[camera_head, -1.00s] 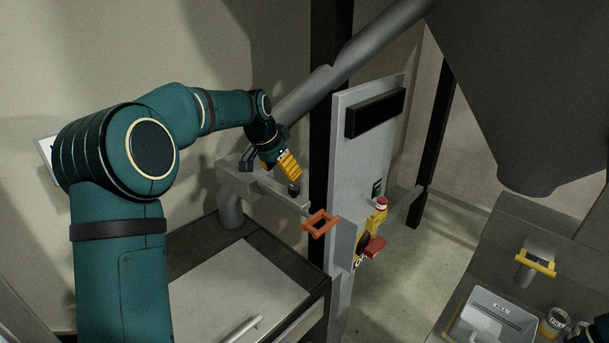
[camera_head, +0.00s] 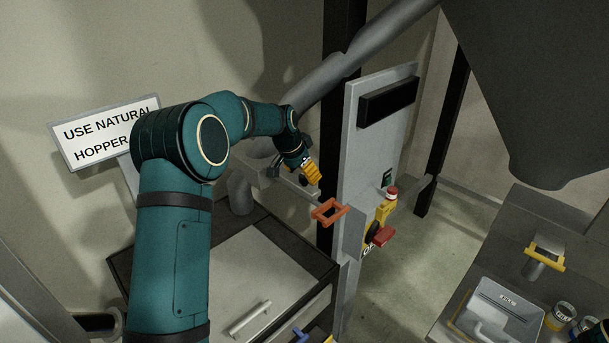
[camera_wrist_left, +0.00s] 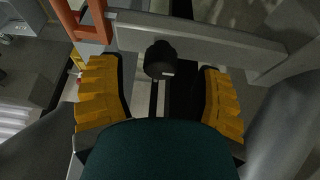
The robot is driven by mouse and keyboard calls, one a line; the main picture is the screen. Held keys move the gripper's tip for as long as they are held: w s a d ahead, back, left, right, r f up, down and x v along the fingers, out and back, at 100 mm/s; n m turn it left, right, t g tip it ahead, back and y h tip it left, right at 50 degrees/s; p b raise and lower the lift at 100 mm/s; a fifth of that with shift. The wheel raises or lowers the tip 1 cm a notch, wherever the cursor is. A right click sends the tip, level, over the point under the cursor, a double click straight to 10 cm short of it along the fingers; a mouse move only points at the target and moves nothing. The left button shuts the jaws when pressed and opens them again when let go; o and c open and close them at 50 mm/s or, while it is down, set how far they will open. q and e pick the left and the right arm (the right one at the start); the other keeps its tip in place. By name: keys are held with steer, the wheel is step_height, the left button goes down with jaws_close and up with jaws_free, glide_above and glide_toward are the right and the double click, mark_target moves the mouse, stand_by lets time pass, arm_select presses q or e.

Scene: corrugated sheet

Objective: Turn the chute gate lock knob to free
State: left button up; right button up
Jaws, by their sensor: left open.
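The black lock knob (camera_wrist_left: 160,60) shows in the left wrist view, with a small pale mark on its face. It sits by a grey rail (camera_wrist_left: 200,40) and lies between the two yellow finger pads of my left gripper (camera_wrist_left: 161,88). The fingers are spread, with a gap on each side of the knob. In the head view my left gripper (camera_head: 314,174) is at the chute assembly, just above the orange handle (camera_head: 328,211), and mostly hides the knob. My right gripper is not in view; only a dark piece shows at the bottom right corner.
A grey panel (camera_head: 380,145) stands right of the gripper, with a yellow switch box (camera_head: 385,210) and red button. The sloping grey pipe (camera_head: 350,62) passes above. A cabinet (camera_head: 240,280) is below. A bench with a grey bin (camera_head: 497,308) is at right.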

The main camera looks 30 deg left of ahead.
arm_select(q)
steer(key=shift+x, duration=0.9)
steer(key=shift+r, duration=0.1)
jaws_close()
